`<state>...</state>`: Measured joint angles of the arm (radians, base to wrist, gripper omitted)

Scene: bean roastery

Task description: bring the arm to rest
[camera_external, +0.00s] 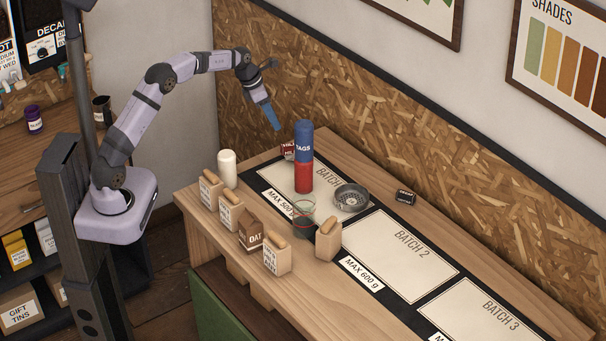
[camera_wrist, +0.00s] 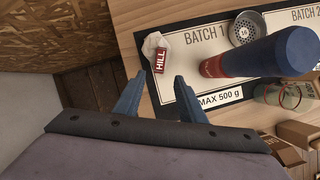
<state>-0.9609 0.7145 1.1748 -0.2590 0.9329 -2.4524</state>
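My arm is raised and stretched out over the far left end of the workbench (camera_external: 333,250). My gripper (camera_external: 273,118) points down and hangs in the air, clear of everything below. In the wrist view the two blue fingers of my gripper (camera_wrist: 156,85) stand apart with nothing between them, so it is open and empty.
Below stand a blue and red TAGS cylinder (camera_external: 304,155), a metal strainer (camera_external: 351,197), a glass (camera_external: 303,217), a white cylinder (camera_external: 227,169) and several labelled bags. A HILL packet (camera_wrist: 158,52) lies nearby. The BATCH 2 panel (camera_external: 400,250) is clear. A chipboard wall (camera_external: 400,140) rises behind.

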